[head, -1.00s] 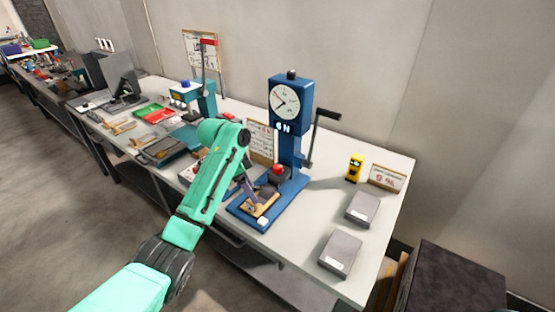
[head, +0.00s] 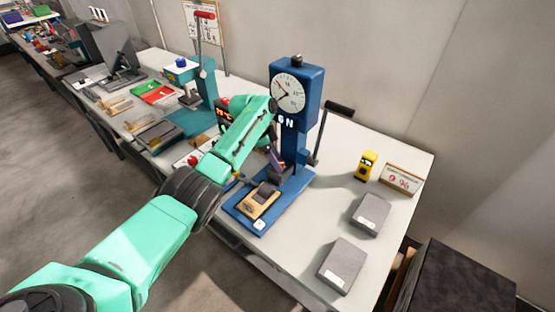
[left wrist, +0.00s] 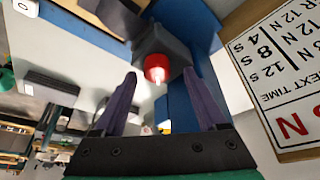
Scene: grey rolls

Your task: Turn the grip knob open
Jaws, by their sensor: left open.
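The grip knob (left wrist: 157,68) is a red cap on a dark grey block of the blue test stand. In the left wrist view it lies between the two purple fingertips of my left gripper (left wrist: 160,76), with a gap on each side. The fingers are open; I cannot tell how deep the knob sits between them. In the head view my left gripper (head: 276,161) is at the blue test stand (head: 296,95), and the knob is hidden behind my arm. My right gripper is not in view.
The stand has a round dial (head: 288,95) and a black crank (head: 338,107). A tan block (head: 259,201) lies on its base. Two grey boxes (head: 370,213) and a yellow device (head: 366,165) are to the right. A printed card (left wrist: 285,75) stands close beside the gripper.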

